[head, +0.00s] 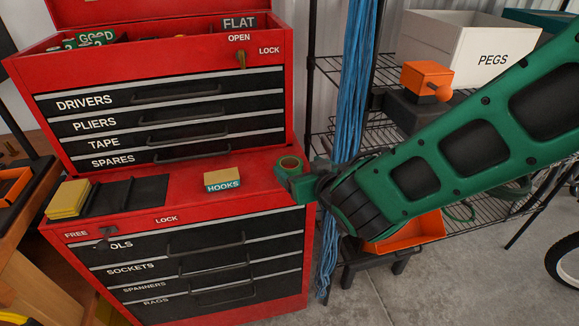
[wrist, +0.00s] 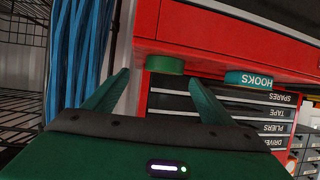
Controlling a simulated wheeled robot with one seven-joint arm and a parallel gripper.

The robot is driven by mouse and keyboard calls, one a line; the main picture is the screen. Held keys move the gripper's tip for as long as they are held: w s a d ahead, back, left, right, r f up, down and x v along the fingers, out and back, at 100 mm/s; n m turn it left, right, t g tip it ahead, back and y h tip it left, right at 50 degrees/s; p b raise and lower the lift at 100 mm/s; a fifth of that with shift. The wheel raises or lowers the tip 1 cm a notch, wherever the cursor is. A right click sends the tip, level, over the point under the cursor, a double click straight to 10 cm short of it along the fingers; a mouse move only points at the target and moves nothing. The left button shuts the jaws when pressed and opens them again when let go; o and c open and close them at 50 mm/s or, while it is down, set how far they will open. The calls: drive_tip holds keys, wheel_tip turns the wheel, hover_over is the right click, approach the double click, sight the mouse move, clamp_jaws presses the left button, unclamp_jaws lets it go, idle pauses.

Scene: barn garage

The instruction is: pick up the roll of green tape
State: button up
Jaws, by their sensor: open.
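The roll of green tape (head: 282,169) stands at the right end of the red ledge of the tool chest, with its brown core showing on top. It also shows in the wrist view (wrist: 165,64), hanging upside down in that turned picture. My gripper (head: 302,184) is beside the roll at the chest's right edge, partly overlapping it in the head view. In the wrist view my gripper's two green fingers (wrist: 158,78) are spread and empty. The roll lies ahead of them, between their lines. I cannot tell whether a finger touches it.
A box labelled HOOKS (head: 222,180) stands on the ledge left of the roll. Yellow pads (head: 68,199) and a dark mat (head: 137,194) lie farther left. Blue cables (head: 357,80) hang just behind my gripper. A wire rack (head: 465,145) stands to the right.

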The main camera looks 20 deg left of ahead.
sight(291, 165)
drive_tip(key=shift+s+f+x, duration=0.15)
drive_tip(key=shift+x, duration=1)
drive_tip(key=shift+s+f+x, duration=0.1)
drive_tip(key=shift+f+x, duration=0.05)
drive_tip(key=shift+x, duration=1)
drive_tip(key=shift+a, duration=0.15)
drive_tip(key=shift+c, duration=0.7)
drive_tip(key=c, duration=1)
drive_tip(key=shift+r, duration=0.1)
